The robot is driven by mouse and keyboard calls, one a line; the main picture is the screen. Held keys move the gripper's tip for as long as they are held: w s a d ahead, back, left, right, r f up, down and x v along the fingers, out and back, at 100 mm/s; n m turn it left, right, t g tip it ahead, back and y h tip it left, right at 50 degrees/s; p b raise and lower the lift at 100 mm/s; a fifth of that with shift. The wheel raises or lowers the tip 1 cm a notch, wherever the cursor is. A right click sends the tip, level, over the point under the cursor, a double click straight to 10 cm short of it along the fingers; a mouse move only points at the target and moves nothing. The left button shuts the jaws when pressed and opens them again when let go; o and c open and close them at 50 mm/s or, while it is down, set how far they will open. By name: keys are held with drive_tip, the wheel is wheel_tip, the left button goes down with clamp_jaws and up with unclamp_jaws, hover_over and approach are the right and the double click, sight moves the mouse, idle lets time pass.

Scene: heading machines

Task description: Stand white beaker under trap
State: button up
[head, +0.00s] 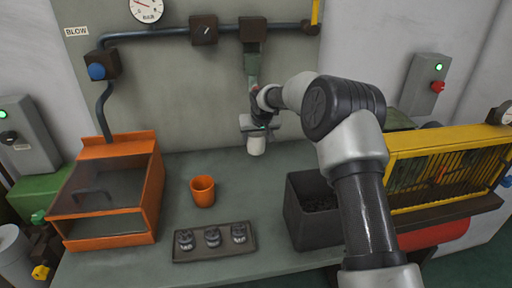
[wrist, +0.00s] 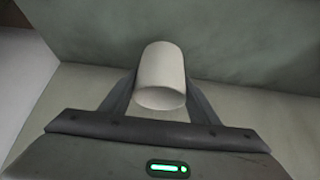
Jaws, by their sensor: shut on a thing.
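The white beaker (head: 257,146) is at the back of the bench, near the wall panel, in the head view. My gripper (head: 256,134) is shut around it. In the wrist view the beaker (wrist: 162,76) sits between the two fingers of my gripper (wrist: 161,92). The trap (head: 251,65) is the grey-green vertical body hanging from the pipe. Its lower end is partly hidden behind my wrist, above the beaker. I cannot tell whether the beaker's base touches the bench.
An orange cup (head: 203,191) stands mid-bench. A dark tray (head: 215,243) with several small parts lies in front of it. A dark bin (head: 310,212) is at right, near my arm. An orange box with a clear lid (head: 108,190) is at left.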

sight(256, 147)
drive_tip(key=f, duration=0.4)
drive_tip(key=shift+w, duration=0.25)
drive_tip(key=shift+f, duration=0.2)
drive_tip(key=o, duration=1.1)
drive_tip(key=shift+c, duration=0.2)
